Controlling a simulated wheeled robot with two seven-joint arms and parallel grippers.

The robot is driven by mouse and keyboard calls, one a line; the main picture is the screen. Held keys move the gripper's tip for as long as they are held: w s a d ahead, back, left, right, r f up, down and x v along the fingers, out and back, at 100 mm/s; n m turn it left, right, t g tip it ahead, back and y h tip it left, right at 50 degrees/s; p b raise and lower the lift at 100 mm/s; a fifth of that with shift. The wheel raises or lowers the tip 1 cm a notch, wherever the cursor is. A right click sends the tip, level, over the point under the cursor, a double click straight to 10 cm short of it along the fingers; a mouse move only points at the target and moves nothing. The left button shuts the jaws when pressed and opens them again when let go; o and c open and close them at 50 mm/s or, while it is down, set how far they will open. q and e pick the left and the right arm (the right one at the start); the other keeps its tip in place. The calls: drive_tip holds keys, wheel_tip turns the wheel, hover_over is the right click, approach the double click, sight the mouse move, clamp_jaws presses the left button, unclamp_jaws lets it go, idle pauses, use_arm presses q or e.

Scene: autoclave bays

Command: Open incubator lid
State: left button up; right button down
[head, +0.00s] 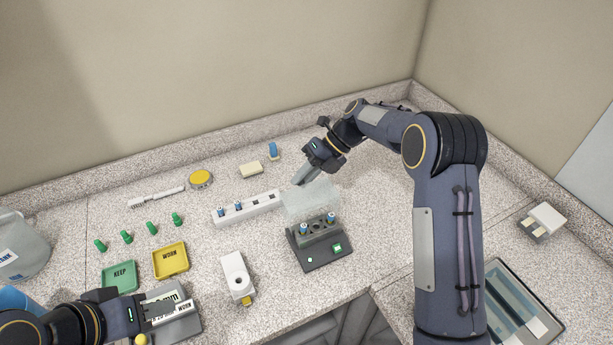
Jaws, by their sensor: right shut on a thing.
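The incubator (320,250) is a small dark block on the counter, with a green-lit display and several blue-capped vials in its top. Its clear lid (312,202) stands raised at the back of the block, tilted up off the vials. My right gripper (302,179) reaches in from the right and is shut on the lid's upper edge. The exact contact is hard to make out. My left gripper (160,308) is at the lower left, over a grey label holder, far from the incubator. Its finger gap is unclear.
A white rack (247,206) with blue-capped vials stands left of the lid. A white device (236,275), yellow tray (170,260), green tray (120,277) and several green tubes lie further left. The counter right of the incubator is clear, beneath my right arm.

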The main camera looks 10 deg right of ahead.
drive_tip(key=shift+w+a+f+m+g+h, duration=0.3)
drive_tip(key=shift+w+f+m+g, duration=0.2)
drive_tip(key=shift+w+f+g, duration=0.35)
drive_tip(key=shift+w+a+f+m+g+h, duration=0.3)
drive_tip(key=shift+w+f+m+g, duration=0.25)
drive_tip(key=shift+g, duration=0.5)
drive_tip(key=c, duration=1.4)
unclamp_jaws()
drive_tip(key=shift+d, duration=0.1)
drive_tip(key=s+r+b, duration=0.1)
drive_tip(key=s+r, duration=0.3)
drive_tip(key=s+a+r+b, duration=0.1)
drive_tip(key=s+r+b, duration=0.1)
drive_tip(key=s+r, duration=0.2)
drive_tip(key=s+r+b, duration=0.1)
drive_tip(key=s+r, duration=0.4)
drive_tip(key=s, duration=0.1)
drive_tip(key=shift+a+b, duration=0.3)
drive_tip(key=shift+b, duration=0.05)
